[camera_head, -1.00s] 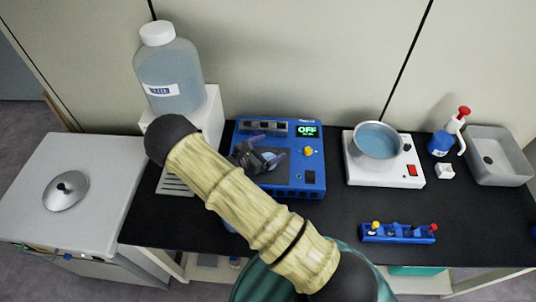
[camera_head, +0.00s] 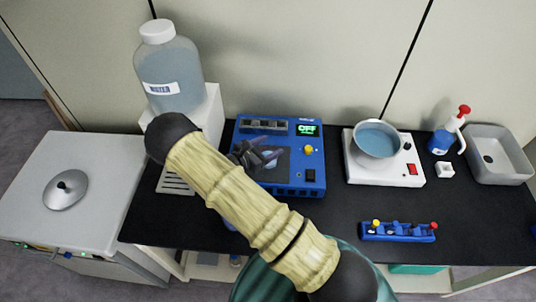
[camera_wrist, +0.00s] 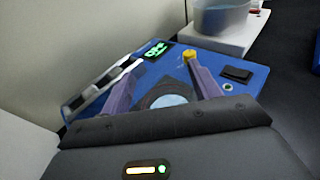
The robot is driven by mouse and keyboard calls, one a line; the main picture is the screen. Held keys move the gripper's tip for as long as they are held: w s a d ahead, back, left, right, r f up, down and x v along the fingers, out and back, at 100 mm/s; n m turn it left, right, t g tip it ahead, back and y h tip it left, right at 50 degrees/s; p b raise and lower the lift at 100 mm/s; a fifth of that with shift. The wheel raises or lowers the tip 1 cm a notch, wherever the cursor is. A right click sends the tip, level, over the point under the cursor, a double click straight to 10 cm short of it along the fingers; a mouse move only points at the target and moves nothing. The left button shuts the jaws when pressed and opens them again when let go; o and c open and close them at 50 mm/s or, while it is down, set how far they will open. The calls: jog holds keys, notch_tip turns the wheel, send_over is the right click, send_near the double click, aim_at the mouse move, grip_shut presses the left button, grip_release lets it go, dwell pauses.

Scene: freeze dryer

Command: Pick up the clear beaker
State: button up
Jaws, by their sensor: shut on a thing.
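The clear beaker is hard to make out; a pale blue round patch in the wrist view (camera_wrist: 170,100) appears to be its content, between my fingers. My gripper (camera_wrist: 160,78) has its two purple fingers on either side of it, shut on the beaker. In the head view my gripper (camera_head: 266,156) is over the dark plate of the blue device (camera_head: 308,170), and the arm partly hides it. I cannot tell whether the beaker touches the plate.
A large water bottle (camera_head: 170,80) stands on a white stand at left. A pan of blue liquid (camera_head: 377,140) sits on a white hot plate (camera_head: 385,174) to the right. A blue rack (camera_head: 398,237) lies in front. The black worktop (camera_head: 345,215) has free room.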

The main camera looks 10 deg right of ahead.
jog(key=shift+r, duration=0.15)
notch_tip(320, 180, up, 10)
jog(key=b, duration=0.2)
dwell(0.9)
jog(key=shift+f, duration=0.25)
dwell(0.5)
